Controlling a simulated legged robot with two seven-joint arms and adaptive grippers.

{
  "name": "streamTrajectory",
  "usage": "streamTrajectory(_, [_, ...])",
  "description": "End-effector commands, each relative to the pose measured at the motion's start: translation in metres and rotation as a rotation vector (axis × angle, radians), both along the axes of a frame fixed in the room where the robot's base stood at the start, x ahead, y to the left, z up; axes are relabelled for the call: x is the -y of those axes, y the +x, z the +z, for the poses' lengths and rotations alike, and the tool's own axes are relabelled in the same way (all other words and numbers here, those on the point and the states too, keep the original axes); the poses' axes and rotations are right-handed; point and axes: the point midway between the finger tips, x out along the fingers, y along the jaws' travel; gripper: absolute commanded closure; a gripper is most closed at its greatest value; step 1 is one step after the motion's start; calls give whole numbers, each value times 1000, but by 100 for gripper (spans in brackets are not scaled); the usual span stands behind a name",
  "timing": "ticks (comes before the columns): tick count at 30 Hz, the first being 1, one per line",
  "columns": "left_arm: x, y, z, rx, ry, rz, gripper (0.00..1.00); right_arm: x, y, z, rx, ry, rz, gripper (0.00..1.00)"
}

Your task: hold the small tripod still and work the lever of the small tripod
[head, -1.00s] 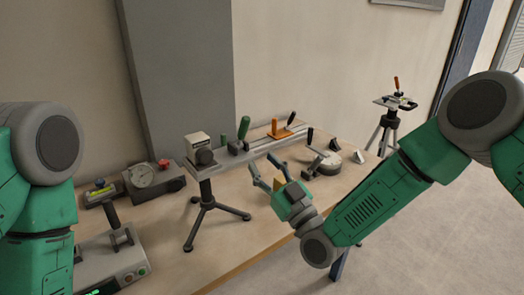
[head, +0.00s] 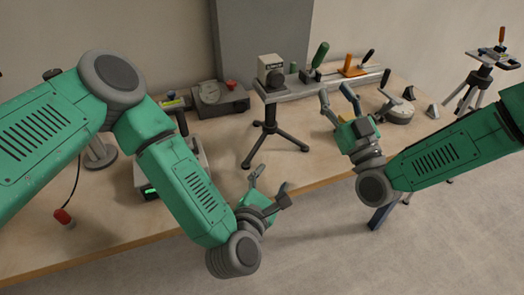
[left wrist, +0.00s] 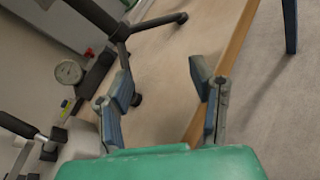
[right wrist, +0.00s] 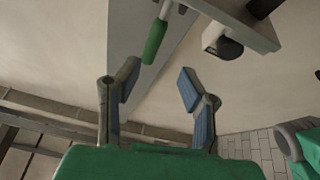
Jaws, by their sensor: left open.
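The small tripod (head: 270,128) stands upright on the table on splayed black legs, with a plate and a pale block (head: 270,69) with a dark knob on top. A green-handled lever (head: 319,56) rises behind and right of the block; I cannot tell whether it joins the tripod. The handle also shows in the right wrist view (right wrist: 155,42). My left gripper (head: 271,180) is open and empty near the table's front edge, below the tripod; a tripod leg (left wrist: 155,22) shows beyond its fingers. My right gripper (head: 336,94) is open and empty, right of the tripod, touching nothing visible.
A rail with an orange-based clamp (head: 354,69) runs behind my right gripper. A round grey fixture (head: 397,113) sits at the right. A dial gauge box (head: 221,98) stands left of the tripod. A larger tripod (head: 483,75) stands on the floor at the back right.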

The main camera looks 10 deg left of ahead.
Motion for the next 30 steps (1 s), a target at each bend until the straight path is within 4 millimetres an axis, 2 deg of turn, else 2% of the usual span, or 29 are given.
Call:
streamTrajectory(3, [-10, 19, 27, 83, -249, 156, 50, 3, 0, 0, 0, 2, -1, 66])
streamTrajectory(9, [-27, 32, 50, 173, -483, 283, 50, 0, 0, 0, 0, -2, -2, 66])
streamTrajectory(13, [-33, 40, 54, 190, -521, 302, 50, -2, 0, 0, 0, -3, -2, 66])
streamTrajectory(17, [-36, 57, 54, 192, -522, 304, 50, -3, 0, 0, 0, -4, -2, 66])
streamTrajectory(30, [-42, 140, 54, 190, -514, 300, 50, 2, 0, 0, 0, 1, -2, 66])
